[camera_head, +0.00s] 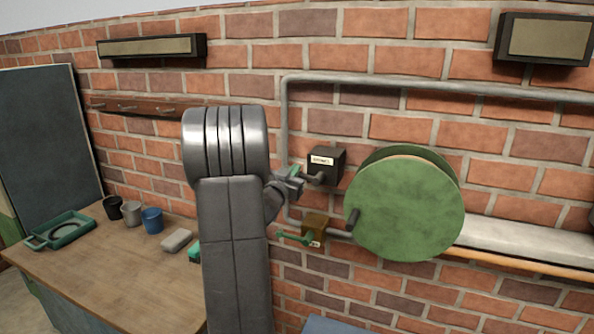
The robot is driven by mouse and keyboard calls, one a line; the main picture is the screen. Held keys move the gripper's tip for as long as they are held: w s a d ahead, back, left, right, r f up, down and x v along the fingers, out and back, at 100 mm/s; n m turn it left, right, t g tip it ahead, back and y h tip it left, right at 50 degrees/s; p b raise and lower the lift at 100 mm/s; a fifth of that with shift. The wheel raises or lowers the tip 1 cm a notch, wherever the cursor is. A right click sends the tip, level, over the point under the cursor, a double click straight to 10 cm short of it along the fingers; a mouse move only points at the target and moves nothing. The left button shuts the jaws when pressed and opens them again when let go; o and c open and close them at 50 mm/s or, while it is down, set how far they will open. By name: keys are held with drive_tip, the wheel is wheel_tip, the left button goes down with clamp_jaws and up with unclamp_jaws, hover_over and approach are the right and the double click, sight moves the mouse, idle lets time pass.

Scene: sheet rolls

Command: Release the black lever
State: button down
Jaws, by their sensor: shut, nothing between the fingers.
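A black box (326,162) with a pale label is mounted on the brick wall, right of my arm. A short dark lever (316,178) shows at its lower left front. My gripper (300,181) is shut and empty, close to the lever's left end. Whether they touch cannot be told from this view. My grey arm stands in the middle of the picture and hides part of the wall and bench.
Below are an olive box (316,225) and a green lever (294,238). A grey pipe (430,87) frames the area. A wooden bench (120,265) with cups stands left.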

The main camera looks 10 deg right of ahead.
drive_tip(key=shift+w+a+f+n+b, duration=0.15)
drive_tip(key=shift+f+n+b, duration=0.2)
drive_tip(key=shift+f, duration=0.3)
idle(0.3)
